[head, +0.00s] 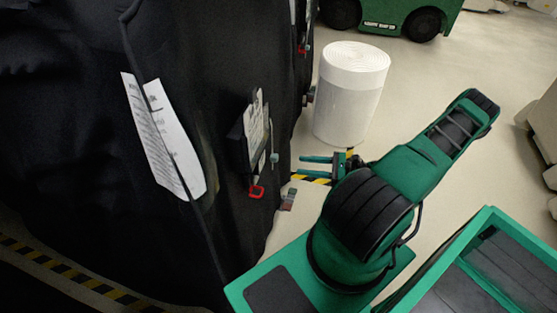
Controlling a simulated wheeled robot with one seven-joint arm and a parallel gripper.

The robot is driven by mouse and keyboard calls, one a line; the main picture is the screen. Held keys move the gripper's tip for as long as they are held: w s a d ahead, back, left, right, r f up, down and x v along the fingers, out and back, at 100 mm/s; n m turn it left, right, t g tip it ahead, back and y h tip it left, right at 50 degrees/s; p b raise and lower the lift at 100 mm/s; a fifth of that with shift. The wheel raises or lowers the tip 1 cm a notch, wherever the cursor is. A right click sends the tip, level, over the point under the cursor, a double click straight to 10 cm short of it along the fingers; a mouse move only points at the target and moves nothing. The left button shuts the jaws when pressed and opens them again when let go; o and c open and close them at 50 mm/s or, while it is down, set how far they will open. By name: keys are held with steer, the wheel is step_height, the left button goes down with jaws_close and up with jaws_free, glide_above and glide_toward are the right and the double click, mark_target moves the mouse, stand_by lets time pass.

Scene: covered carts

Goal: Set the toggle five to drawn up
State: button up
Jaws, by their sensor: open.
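My gripper (312,167) is at the centre, its two teal fingers spread apart and pointing left. Nothing is between them. A dark panel with a label (254,130) hangs on the black covered cart (70,110) to the left of my gripper. A red loop-shaped handle (257,192) hangs at the panel's lower edge. A small grey piece (274,157) sticks out at its right edge, left of the fingertips and apart from them. Which part is toggle five, and how it is set, I cannot tell.
A white roll (350,95) stands upright on the floor behind my gripper. A printed sheet (163,135) is on the black cover. A green vehicle (395,17) is at the back. Yellow-black striped tape (70,277) marks the floor. Open floor (450,70) lies behind my arm.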

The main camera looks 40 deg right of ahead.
mark_target(278, 158)
steer(key=shift+m+t+h, duration=0.3)
steer(key=shift+m+t, duration=0.6)
steer(key=x, duration=1)
steer(key=shift+w+d+f, duration=0.1)
steer(key=shift+w+f, duration=0.15)
steer(key=shift+w, duration=0.3)
steer(key=shift+c, duration=0.6)
steer(key=shift+r, duration=0.1)
jaws_close()
